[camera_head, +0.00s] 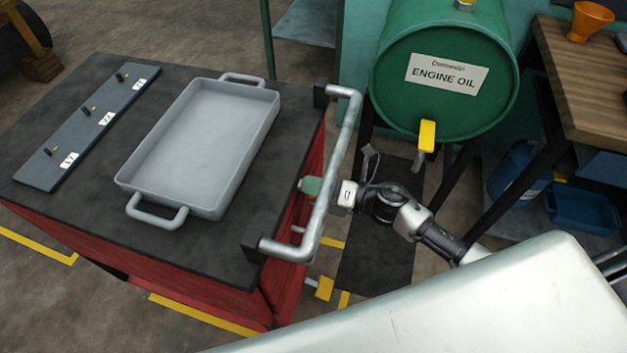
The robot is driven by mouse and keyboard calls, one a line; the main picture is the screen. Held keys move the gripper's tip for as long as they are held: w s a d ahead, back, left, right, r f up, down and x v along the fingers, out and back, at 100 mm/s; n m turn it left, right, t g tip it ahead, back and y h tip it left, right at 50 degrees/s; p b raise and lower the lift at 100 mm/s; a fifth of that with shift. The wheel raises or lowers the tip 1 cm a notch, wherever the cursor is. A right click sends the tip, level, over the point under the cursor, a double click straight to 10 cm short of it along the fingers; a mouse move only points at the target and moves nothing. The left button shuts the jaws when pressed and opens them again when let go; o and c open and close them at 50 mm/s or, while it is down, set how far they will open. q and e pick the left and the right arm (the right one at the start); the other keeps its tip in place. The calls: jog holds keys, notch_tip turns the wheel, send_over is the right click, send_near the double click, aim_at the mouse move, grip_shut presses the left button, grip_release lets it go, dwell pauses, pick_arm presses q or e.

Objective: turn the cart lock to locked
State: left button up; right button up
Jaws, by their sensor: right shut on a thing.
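The red cart (200,264) with a dark top stands at the left. Its bent grey handle bar (346,134) runs along the right side. My right gripper (326,194) is at the middle of this bar and shut on it; its fingertips are partly hidden by the bar. A small teal piece (309,186) shows just left of the bar there; I cannot tell whether it belongs to the gripper. Below the bar, a yellow block on a grey stem (325,288) sticks out from the cart's side. It may be the cart lock; its setting is not readable. My left gripper is not in view.
A grey tray (190,150) and a plate with numbered pegs (85,126) lie on the cart. A green engine oil drum (440,105) with a yellow tap (427,136) stands behind, beside a wooden bench (585,95) holding an orange funnel (590,20).

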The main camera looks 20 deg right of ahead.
jog(key=m+p, duration=0.1)
jog(key=m, duration=0.2)
jog(key=shift+w+r+m, duration=0.1)
jog(key=shift+m, duration=0.2)
jog(key=shift+m+p, duration=0.75)
jog(key=shift+m, duration=0.65)
jog(key=shift+f, duration=0.2)
jog(key=o, duration=0.7)
jog(key=b+v, duration=0.2)
jog(key=v, duration=0.9)
